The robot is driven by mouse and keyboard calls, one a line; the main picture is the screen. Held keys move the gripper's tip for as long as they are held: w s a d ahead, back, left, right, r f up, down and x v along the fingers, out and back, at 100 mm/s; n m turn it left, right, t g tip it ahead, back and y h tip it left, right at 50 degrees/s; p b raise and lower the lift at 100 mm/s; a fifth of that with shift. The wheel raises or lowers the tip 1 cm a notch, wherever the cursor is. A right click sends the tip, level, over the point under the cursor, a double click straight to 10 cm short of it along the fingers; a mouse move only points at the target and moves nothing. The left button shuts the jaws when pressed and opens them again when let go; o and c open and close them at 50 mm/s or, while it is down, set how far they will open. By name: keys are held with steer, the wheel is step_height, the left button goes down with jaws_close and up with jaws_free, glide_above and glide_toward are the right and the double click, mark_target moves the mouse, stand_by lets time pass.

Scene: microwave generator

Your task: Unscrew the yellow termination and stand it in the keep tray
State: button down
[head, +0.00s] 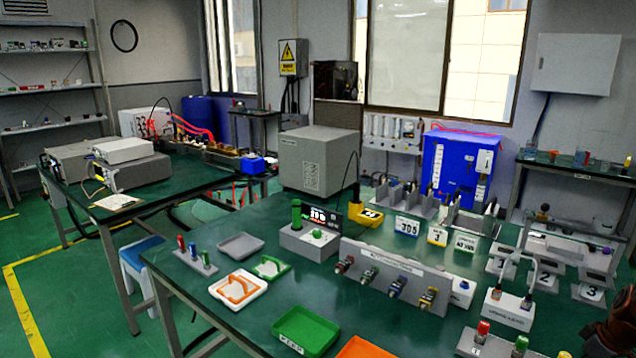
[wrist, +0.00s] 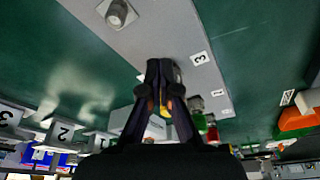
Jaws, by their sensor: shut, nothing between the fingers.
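In the head view, a pale block (head: 470,345) at the bottom right carries a red-topped piece (head: 483,328) and a green-topped piece (head: 520,343). A yellow top (head: 564,355) shows at the frame's bottom edge. The tray marked KEEP (head: 316,331) is green and looks empty. In the wrist view, my gripper (wrist: 163,68) has its fingertips together, holding nothing. A yellow piece (wrist: 164,108) shows between the finger bases, beyond the fingers, partly hidden. Green (wrist: 200,122) and red (wrist: 213,134) pieces stand beside it. The strip (wrist: 190,45) behind has a 3 label.
A grey panel (head: 400,268) with several coloured connectors stands behind the trays. An orange tray (head: 364,348) is cut by the bottom edge, right of the green one. A metal post (wrist: 117,12) stands at the wrist view's top.

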steer(key=shift+s+d+f+b, duration=0.1)
steer(key=shift+s+b, duration=0.05)
steer(key=shift+b, duration=0.2)
steer(key=shift+s+d, duration=0.1)
steer(key=w+v, duration=0.1)
steer(key=v, duration=0.5)
steer(key=shift+a+r, duration=0.2)
steer(key=shift+r, duration=0.05)
steer(key=shift+w, duration=0.15)
steer(key=shift+a+f+m+h+p, duration=0.25)
steer(key=shift+a+f+m+p, duration=0.2)
steer(key=shift+a+f+m, duration=0.45)
steer(key=shift+a+f+m+h+p, duration=0.2)
steer(key=shift+a+f+m+p, duration=0.3)
steer(key=shift+f+m, duration=0.65)
steer(key=shift+a+f+m+h+p, duration=0.25)
steer(key=shift+a+f+m+p, duration=0.3)
steer(key=shift+f+m, duration=0.45)
